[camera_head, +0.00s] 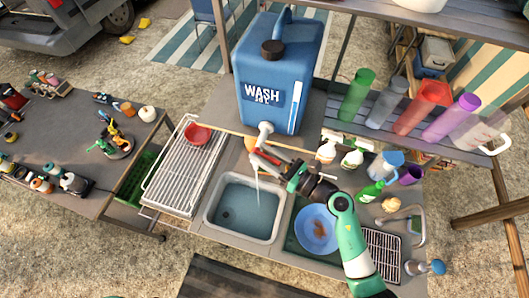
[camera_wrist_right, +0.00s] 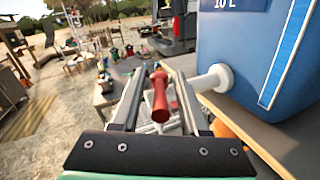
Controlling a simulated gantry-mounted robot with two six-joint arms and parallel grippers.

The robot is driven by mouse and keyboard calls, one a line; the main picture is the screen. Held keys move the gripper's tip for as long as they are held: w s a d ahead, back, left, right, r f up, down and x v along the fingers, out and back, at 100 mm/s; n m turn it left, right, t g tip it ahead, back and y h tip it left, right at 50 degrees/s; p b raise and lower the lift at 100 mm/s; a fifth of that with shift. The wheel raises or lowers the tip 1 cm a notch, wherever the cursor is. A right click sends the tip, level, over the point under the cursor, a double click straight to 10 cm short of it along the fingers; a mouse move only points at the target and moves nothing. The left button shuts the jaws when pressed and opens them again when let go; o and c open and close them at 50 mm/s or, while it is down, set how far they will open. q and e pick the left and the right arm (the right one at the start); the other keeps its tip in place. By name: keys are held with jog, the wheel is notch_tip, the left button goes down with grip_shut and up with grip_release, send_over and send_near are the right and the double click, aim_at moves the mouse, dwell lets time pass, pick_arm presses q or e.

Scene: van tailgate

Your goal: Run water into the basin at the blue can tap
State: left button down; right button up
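The blue can (camera_head: 275,75), labelled WASH, stands at the back of the counter. Its white tap (camera_head: 265,131) points toward the front; the tap's pipe (camera_wrist_right: 213,78) also shows in the right wrist view. A thin water stream (camera_head: 257,188) falls into the grey basin (camera_head: 211,218), which holds some water. My right gripper (camera_head: 262,156) is at the tap. In the right wrist view the red tap lever (camera_wrist_right: 160,96) lies between its fingers, with gaps beside it, so the gripper looks open. My left gripper is not in view.
A draining rack (camera_head: 182,180) with a red bowl (camera_head: 198,133) stands left of the basin. A blue bowl (camera_head: 317,230) sits in the second sink at right. Spray bottles (camera_head: 351,158) stand behind it. Coloured bottles (camera_head: 357,97) line the shelf at right.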

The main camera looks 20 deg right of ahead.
jog(key=v, duration=1.1)
jog(key=shift+s+b, duration=0.35)
jog(key=shift+b, duration=0.05)
jog(key=shift+d, duration=0.15)
